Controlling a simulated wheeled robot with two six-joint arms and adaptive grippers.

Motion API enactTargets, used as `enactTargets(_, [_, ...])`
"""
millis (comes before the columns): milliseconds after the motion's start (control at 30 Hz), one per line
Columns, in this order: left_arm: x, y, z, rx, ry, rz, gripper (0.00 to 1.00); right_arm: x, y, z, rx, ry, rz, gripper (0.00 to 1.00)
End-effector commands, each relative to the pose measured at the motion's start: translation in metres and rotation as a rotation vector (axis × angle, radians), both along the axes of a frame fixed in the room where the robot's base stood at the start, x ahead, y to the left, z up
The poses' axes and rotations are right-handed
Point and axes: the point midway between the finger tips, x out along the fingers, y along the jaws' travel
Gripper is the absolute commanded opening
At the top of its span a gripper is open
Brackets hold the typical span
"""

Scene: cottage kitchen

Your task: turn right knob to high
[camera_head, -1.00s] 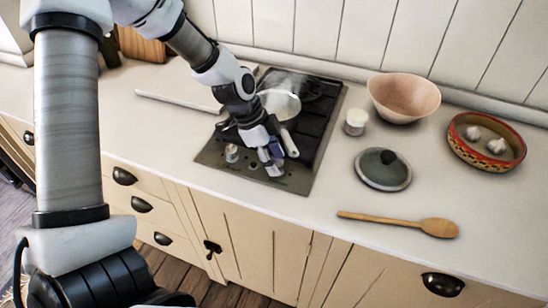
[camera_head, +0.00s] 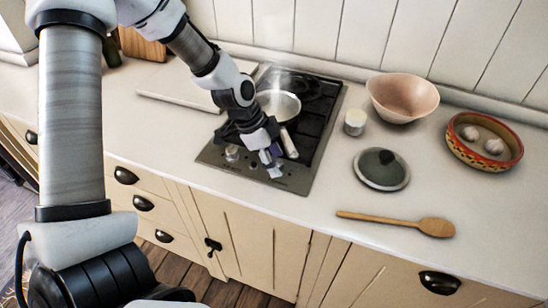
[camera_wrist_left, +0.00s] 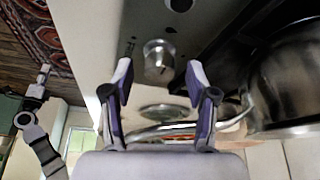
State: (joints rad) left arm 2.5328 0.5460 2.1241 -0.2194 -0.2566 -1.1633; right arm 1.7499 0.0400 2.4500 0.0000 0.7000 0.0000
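The stove (camera_head: 210,157) is a dark hob with a metal front panel. The right knob (camera_wrist_left: 158,60), a silver cylinder, shows in the left wrist view between my left fingertips. My left gripper (camera_wrist_left: 159,72) is open, its purple-lined fingers on either side of the knob with gaps showing. In the head view my left gripper (camera_head: 271,165) is over the right part of the panel and hides most of that knob. The left knob (camera_head: 231,153) stands clear to its left. My right gripper (camera_wrist_left: 43,75) shows small at the left of the wrist view; its opening is unclear.
A steaming pan (camera_head: 279,104) sits on the hob, its handle (camera_head: 289,143) close beside my left gripper. To the right are a small jar (camera_head: 355,122), a lid (camera_head: 382,169), a pink bowl (camera_head: 402,97), a patterned dish (camera_head: 485,141) and a wooden spoon (camera_head: 400,222). The front counter is mostly clear.

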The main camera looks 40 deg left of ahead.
Motion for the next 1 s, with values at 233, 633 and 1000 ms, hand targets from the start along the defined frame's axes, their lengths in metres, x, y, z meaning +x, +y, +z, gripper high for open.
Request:
enactTargets(233, [-0.001, 0.002, 0.009, -0.004, -0.004, -0.001, 0.58, 0.000, 0.000, 0.000, 0.000, 0.000, 0.000, 0.40])
enactTargets(633, [-0.019, 0.033, 0.094, -0.002, -0.006, 0.001, 0.58, 0.000, 0.000, 0.000, 0.000, 0.000, 0.000, 0.40])
enactTargets(1000, [-0.024, 0.039, 0.111, 0.001, 0.001, 0.000, 0.58, 0.000, 0.000, 0.000, 0.000, 0.000, 0.000, 0.40])
